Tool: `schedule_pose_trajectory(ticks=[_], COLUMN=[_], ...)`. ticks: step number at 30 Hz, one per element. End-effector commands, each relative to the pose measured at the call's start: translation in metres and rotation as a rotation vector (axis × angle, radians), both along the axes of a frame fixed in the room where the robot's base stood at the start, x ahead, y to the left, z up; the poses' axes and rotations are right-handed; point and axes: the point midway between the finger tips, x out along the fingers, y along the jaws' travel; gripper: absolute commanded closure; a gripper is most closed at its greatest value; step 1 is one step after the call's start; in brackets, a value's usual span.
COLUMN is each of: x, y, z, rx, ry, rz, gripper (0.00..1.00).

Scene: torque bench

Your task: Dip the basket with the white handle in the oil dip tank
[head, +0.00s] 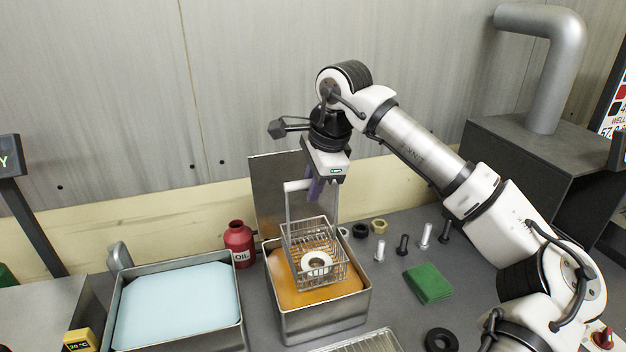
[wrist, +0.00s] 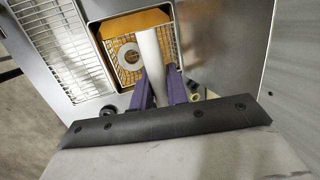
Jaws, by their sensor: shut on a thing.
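The wire basket (head: 316,256) with the white handle (head: 290,187) is upright at the oil dip tank (head: 325,324), a metal box of orange oil (head: 290,291). A pale ring (head: 316,263) lies in the basket. The basket is over or partly in the oil; I cannot tell how deep. My gripper (head: 314,190) is above the tank, shut on the white handle. The wrist view shows the purple fingers (wrist: 162,88) either side of the handle (wrist: 148,58), with the basket (wrist: 130,72) and ring (wrist: 129,54) beyond.
A tank of light blue liquid (head: 176,304) stands to the left. A red oil bottle (head: 239,243) is behind, between the tanks. A raised metal panel (head: 270,180) stands behind the oil tank. Bolts (head: 404,244), a green cloth (head: 429,283) and a wire rack (head: 372,343) lie right and in front.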

Motion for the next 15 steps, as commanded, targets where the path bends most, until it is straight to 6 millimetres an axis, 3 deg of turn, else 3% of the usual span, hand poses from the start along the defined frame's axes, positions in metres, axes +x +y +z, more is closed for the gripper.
schedule_pose_trajectory(ticks=[15], x=[0.0], y=[0.0], z=[-0.05], rx=[0.001], ry=[-0.003], rz=[0.0], gripper=[1.0])
